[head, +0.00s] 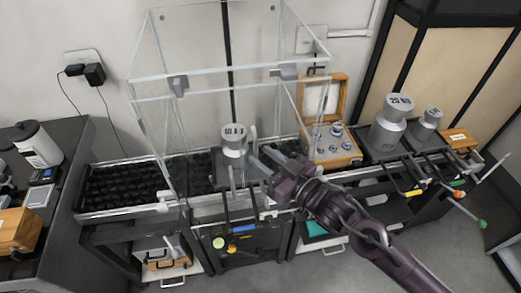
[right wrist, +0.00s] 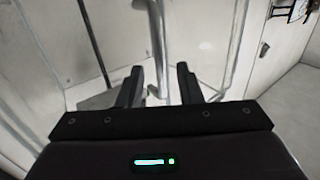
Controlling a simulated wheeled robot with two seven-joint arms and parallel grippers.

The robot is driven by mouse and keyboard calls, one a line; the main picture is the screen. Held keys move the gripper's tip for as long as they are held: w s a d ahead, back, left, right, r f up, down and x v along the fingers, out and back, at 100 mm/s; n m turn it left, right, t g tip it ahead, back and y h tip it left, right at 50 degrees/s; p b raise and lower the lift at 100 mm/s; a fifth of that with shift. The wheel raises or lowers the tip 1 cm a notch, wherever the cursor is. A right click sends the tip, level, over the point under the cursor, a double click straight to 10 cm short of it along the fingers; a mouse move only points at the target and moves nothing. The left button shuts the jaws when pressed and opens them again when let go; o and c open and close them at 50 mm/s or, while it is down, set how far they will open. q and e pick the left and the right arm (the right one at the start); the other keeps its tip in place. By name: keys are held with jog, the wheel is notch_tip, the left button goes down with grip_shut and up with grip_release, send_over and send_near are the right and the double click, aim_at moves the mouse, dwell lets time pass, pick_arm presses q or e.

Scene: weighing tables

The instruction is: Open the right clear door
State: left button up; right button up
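The clear enclosure (head: 205,72) stands on the middle table, with see-through panels and pale edges. Its right clear door (head: 265,105) is hard to tell from the other panels, and I cannot tell if it is ajar. A metal weight (head: 233,142) stands inside. My right gripper (head: 256,163) is at the enclosure's lower front, right of the weight. In the right wrist view its two dark fingers (right wrist: 160,88) are apart. An upright metal bar (right wrist: 158,45) shows between and beyond them; contact cannot be told. My left gripper is not in view.
A wooden box (head: 333,150) with small weights stands right of the enclosure, near large metal weights (head: 388,128). Black trays (head: 125,187) lie at left. Tools (head: 242,228) hang below the front. The floor at the lower right (head: 450,250) is clear.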

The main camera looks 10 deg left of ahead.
jog(key=shift+x, duration=0.8)
grip_shut()
